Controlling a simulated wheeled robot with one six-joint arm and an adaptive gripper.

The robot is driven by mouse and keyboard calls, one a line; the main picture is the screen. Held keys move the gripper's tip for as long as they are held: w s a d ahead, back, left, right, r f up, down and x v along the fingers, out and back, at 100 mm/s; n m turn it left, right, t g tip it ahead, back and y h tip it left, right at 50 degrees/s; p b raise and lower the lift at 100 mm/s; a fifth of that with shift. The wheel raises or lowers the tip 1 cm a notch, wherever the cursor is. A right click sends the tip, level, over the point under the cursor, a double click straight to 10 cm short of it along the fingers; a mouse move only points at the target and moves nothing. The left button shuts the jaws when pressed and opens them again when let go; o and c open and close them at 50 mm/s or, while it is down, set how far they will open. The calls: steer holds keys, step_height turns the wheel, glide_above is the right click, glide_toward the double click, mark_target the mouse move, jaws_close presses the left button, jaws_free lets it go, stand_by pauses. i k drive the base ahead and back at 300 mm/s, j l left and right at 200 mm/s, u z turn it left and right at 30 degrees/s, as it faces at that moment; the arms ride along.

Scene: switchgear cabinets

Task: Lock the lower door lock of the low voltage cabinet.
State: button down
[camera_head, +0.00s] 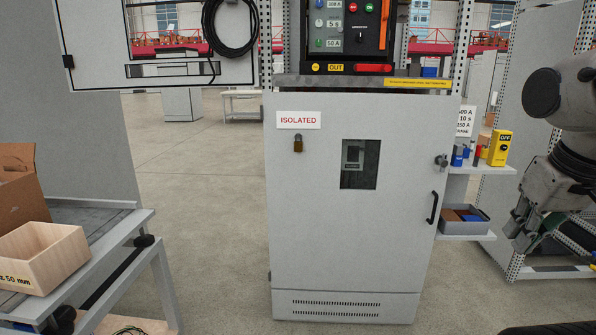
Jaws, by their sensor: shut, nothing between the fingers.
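The low voltage cabinet stands in the middle of the head view, with a grey lower door (345,245) that looks closed. A round dark lock (441,161) sits near the door's right edge; its turned position is too small to read. A black bar handle (432,207) is below it. A brass padlock (298,144) hangs on the door's upper left under an "ISOLATED" sign (298,120). My gripper (521,226) is at the right, shut and empty, pointing down, to the right of the lock and lower than it in the picture.
A side shelf (478,170) right of the cabinet holds a yellow box (499,148) and small blue and red items. A grey bin (465,219) sits on a lower shelf. A bench with a wooden box (42,258) is at left. The upper door (100,70) stands open.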

mark_target(443, 163)
steer(key=i+z, duration=0.35)
steer(key=i+j+z, duration=0.15)
steer(key=z, duration=0.25)
steer(key=i, duration=0.1)
